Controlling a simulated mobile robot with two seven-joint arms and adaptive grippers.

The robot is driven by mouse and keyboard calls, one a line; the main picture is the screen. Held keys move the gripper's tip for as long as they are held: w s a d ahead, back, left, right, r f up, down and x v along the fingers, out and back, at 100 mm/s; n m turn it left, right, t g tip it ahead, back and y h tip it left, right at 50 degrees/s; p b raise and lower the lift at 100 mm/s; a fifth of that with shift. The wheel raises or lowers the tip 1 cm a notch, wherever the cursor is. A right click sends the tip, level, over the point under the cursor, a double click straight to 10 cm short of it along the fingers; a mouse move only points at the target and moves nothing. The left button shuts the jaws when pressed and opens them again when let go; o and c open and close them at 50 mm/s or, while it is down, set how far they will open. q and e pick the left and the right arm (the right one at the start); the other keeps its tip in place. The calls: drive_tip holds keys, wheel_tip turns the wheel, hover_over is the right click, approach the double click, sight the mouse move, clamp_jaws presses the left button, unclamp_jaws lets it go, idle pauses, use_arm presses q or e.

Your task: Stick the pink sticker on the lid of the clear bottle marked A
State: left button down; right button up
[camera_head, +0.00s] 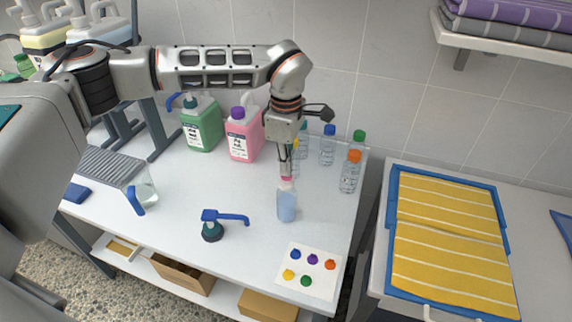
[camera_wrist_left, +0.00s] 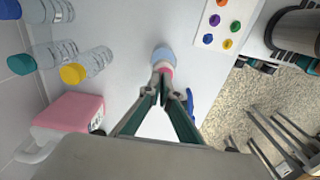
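A small clear bottle (camera_head: 287,207) with pale blue contents stands upright near the table's front right. Its pale lid lies directly under my left gripper (camera_head: 286,172), and no letter on it can be read. The bottle also shows in the left wrist view (camera_wrist_left: 162,54). The pink sticker (camera_head: 287,180) shows at the fingertips, right at the lid. In the left wrist view the fingers (camera_wrist_left: 165,74) come together at the pink sticker (camera_wrist_left: 168,71). I cannot tell whether the sticker touches the lid. My right gripper is out of view.
A sticker sheet (camera_head: 291,278) with several coloured dots lies in front. Capped clear bottles, one orange-capped (camera_head: 349,175), stand behind right. Green (camera_head: 200,128) and pink (camera_head: 243,137) jugs stand at the back.

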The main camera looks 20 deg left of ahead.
use_arm(q)
drive_tip(key=shift+f, duration=0.55)
idle(0.7)
idle(0.3)
drive_tip(key=c, duration=2.2)
unclamp_jaws()
drive_tip(key=o, duration=0.6)
drive_tip(key=shift+c, duration=0.2)
drive_tip(key=shift+r+p, duration=1.7)
drive_tip(key=shift+r, duration=0.8)
